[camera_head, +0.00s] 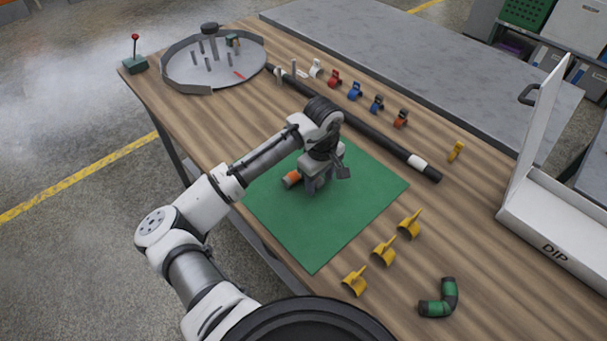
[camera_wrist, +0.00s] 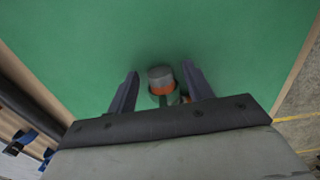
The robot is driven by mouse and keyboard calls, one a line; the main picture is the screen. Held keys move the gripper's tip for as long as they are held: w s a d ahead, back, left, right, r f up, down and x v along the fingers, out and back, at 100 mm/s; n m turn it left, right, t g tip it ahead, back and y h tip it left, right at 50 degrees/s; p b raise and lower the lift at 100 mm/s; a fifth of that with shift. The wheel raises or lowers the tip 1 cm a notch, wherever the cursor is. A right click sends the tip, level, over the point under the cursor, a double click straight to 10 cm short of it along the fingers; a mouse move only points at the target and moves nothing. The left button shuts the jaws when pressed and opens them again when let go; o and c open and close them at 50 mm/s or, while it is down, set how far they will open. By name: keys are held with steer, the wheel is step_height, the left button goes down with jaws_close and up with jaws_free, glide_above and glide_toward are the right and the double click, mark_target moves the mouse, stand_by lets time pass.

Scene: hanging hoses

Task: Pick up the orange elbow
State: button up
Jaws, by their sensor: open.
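The orange elbow (camera_head: 292,178) lies on the green mat (camera_head: 330,235), partly hidden behind my gripper in the head view. In the wrist view one end of the elbow (camera_wrist: 161,80), with a grey tip and an orange band, shows between my two fingers. My gripper (camera_head: 314,190) is open and low over the mat at the elbow. Its dark fingers (camera_wrist: 160,78) stand on either side of the elbow with a gap on each side. The rest of the elbow is hidden by the gripper body.
A black pipe (camera_head: 375,140) lies behind the mat, with several coloured clamps beyond it. Several yellow clips (camera_head: 384,250) and a green elbow (camera_head: 440,299) lie in front. A white DIP box (camera_head: 545,215) stands at the right, a round tray (camera_head: 212,85) at the back left.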

steer(key=shift+c, duration=0.3)
jaws_close()
steer(key=shift+r, duration=0.15)
